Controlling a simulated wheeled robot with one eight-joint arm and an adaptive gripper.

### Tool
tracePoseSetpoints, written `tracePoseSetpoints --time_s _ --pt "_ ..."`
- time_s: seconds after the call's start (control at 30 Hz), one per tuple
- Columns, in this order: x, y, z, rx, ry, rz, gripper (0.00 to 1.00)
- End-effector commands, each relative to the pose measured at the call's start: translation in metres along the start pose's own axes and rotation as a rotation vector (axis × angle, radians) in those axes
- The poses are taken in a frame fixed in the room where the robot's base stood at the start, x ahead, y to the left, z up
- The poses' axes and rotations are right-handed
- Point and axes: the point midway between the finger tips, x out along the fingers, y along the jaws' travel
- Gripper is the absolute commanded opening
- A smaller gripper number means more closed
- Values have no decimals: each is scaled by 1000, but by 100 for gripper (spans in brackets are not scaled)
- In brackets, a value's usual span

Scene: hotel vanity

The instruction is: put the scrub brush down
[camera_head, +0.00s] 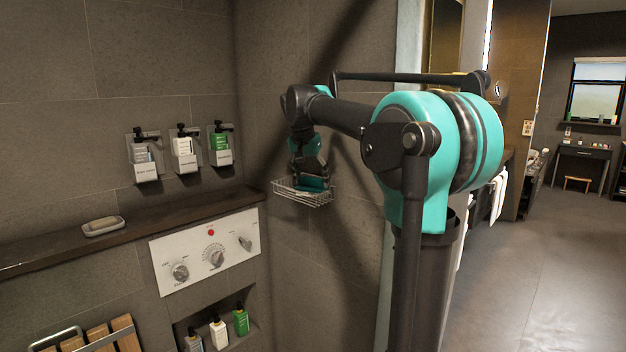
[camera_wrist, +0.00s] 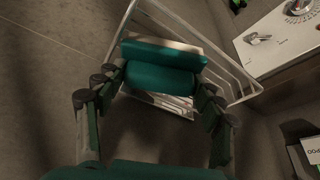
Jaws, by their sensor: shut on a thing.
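The scrub brush (camera_wrist: 160,78) shows in the wrist view as a teal block with a second teal part just beyond it and a pale strip alongside. In the head view, a small teal part of the brush (camera_head: 314,184) shows at the wire basket. My gripper (camera_wrist: 161,84) is shut on the brush, with a finger at each end. In the head view, my gripper (camera_head: 309,176) points down into the wire basket (camera_head: 288,194) on the wall, which also shows around the brush in the wrist view (camera_wrist: 232,70). I cannot tell whether the brush touches the basket floor.
A control panel (camera_head: 205,250) with knobs is on the wall left of the basket. A dark ledge (camera_head: 50,248) holds a soap dish (camera_head: 103,227). Wall dispensers (camera_head: 184,150) hang above it. Bottles (camera_head: 219,332) stand in a niche below the panel.

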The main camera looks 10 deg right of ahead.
Motion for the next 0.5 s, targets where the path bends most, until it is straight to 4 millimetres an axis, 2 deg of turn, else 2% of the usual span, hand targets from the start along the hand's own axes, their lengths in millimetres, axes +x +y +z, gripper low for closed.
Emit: tracePoseSetpoints --time_s 0.1,0.47,0.5 --pt "8 0 3 0 0 0 41" --pt "11 0 5 0 0 0 41" --pt "12 0 5 0 0 0 71"
